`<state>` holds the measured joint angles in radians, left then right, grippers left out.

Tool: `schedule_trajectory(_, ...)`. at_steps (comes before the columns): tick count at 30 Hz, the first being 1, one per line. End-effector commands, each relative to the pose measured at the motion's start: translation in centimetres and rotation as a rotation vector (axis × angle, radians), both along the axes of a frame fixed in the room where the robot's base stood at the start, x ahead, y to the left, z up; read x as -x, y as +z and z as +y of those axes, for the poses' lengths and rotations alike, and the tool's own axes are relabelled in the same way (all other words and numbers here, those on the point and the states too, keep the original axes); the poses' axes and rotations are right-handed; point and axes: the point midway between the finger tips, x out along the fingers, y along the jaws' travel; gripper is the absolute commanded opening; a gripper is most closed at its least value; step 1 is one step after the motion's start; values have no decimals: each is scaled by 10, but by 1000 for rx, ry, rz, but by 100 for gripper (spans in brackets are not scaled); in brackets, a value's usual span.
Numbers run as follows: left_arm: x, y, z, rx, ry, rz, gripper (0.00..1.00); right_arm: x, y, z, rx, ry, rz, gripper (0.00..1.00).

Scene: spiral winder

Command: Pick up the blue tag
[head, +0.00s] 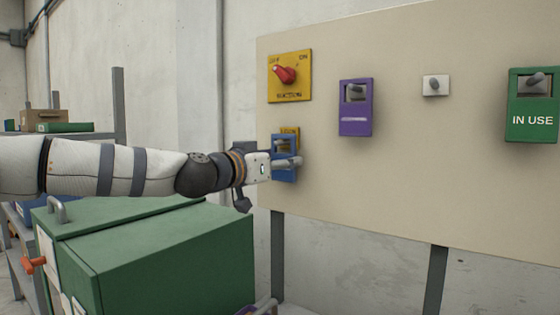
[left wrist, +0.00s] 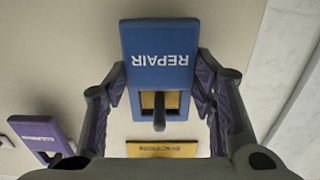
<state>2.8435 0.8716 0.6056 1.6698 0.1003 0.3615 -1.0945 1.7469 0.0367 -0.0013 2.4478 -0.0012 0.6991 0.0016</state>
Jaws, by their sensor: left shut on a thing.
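The blue tag (head: 284,174) is at the lower left of the beige board, in front of a small yellow plate (head: 290,131). In the left wrist view the blue tag (left wrist: 160,58) reads REPAIR upside down, and a dark peg (left wrist: 159,115) shows in its window. My left gripper (head: 288,161) is shut on the tag, with its purple-padded fingers on either side of it in the left wrist view (left wrist: 162,80). The gripper hides part of the tag in the head view. My right gripper is not in view.
A purple tag (head: 355,122) hangs right of the blue one. Beyond it are a bare peg plate (head: 436,86) and a green IN USE tag (head: 532,120). A red rotary switch (head: 285,75) sits above. A green cabinet (head: 170,265) stands below my left arm.

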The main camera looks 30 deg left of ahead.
Motion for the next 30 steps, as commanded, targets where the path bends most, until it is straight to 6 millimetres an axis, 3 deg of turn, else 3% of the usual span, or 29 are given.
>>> schedule_trajectory(1,4,20,-1,-3,-1,-17,23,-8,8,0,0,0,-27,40)
schedule_trajectory(2,5,27,-1,-3,-1,-20,23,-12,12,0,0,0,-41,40)
schedule_trajectory(10,81,39,9,3,-2,-43,23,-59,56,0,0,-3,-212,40)
schedule_trajectory(12,104,32,12,5,-4,-36,23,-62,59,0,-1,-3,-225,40)
schedule_trajectory(17,125,11,17,17,-3,-6,23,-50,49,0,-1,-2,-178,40)
schedule_trajectory(25,164,15,23,10,0,-10,23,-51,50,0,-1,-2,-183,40)
schedule_trajectory(30,178,15,24,2,0,-10,23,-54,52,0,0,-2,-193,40)
